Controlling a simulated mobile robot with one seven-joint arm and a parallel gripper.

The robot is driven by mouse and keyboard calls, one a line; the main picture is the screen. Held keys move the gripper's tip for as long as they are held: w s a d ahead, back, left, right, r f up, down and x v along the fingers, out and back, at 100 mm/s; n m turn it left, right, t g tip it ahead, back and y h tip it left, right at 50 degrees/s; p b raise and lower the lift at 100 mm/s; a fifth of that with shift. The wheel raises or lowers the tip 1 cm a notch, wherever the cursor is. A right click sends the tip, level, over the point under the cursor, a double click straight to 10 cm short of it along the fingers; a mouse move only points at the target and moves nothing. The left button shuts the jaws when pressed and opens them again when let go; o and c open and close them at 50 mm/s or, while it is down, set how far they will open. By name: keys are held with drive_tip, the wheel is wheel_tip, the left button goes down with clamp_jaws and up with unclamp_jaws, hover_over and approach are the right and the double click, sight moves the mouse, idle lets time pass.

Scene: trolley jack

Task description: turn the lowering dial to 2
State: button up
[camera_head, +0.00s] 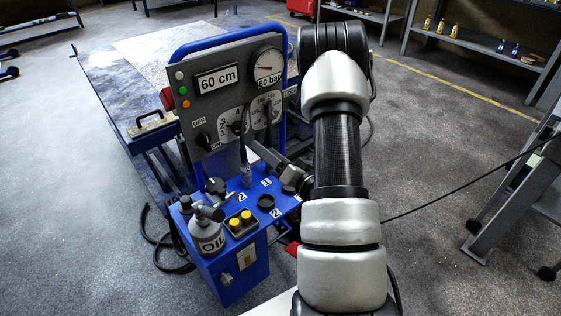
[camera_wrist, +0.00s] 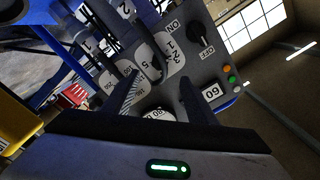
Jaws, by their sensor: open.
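A white dial plate with numerals including 1, 2 and 3 (camera_head: 224,129) is on the grey upright panel; it also shows in the wrist view (camera_wrist: 170,48). I take it for the lowering dial, but no wording confirms this. Its pointer is partly covered by dark upright parts, so I cannot read its setting. My gripper (camera_wrist: 160,98) is open in the wrist view, its two dark fingers apart and directed at the panel. The scale plate (camera_wrist: 126,85) lies partly behind one finger. I see nothing clearly held. In the head view my arm covers much of the gripper.
An OFF/ON switch (camera_head: 203,141), a 60 cm display (camera_head: 217,79) and a round gauge (camera_head: 268,67) are on the panel. The blue console deck (camera_head: 222,212) below carries an oil can (camera_head: 207,234), yellow buttons (camera_head: 240,221) and knobs. A blue tube frame surrounds the panel.

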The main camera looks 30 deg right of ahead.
drive_tip(key=s, duration=0.2)
drive_tip(key=s+d, duration=0.1)
drive_tip(key=s, duration=0.2)
drive_tip(key=shift+s, duration=0.35)
